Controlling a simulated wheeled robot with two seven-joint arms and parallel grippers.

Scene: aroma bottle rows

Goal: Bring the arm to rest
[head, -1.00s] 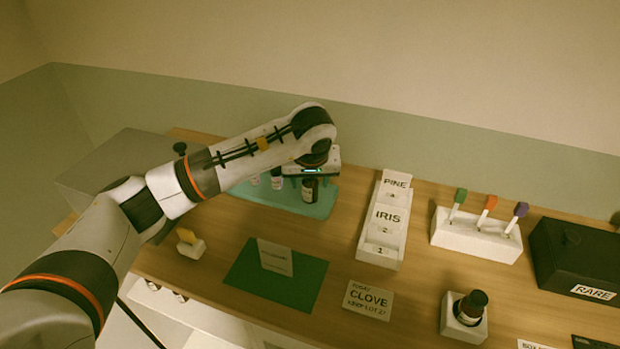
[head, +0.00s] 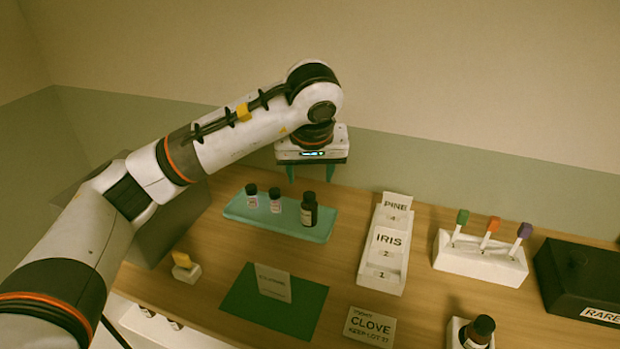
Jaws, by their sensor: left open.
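My left arm reaches in from the left in the head view. Its gripper (head: 309,172) points down, with its two teal fingers apart and nothing between them. It hangs above and behind the teal tray (head: 262,222), clear of the bottles. On the tray stand two small dark-capped bottles, the left one (head: 252,196) and the middle one (head: 275,201), and a larger dark bottle (head: 309,211) at the right end. All of them are upright. My right gripper is not in view.
A white card rack (head: 384,250) reads PINE and IRIS. A white holder (head: 480,258) carries colored-tipped sticks. A black RARE box (head: 585,280) is at right. A green mat (head: 275,303), CLOVE card (head: 369,327) and dark bottle (head: 478,331) are near the front.

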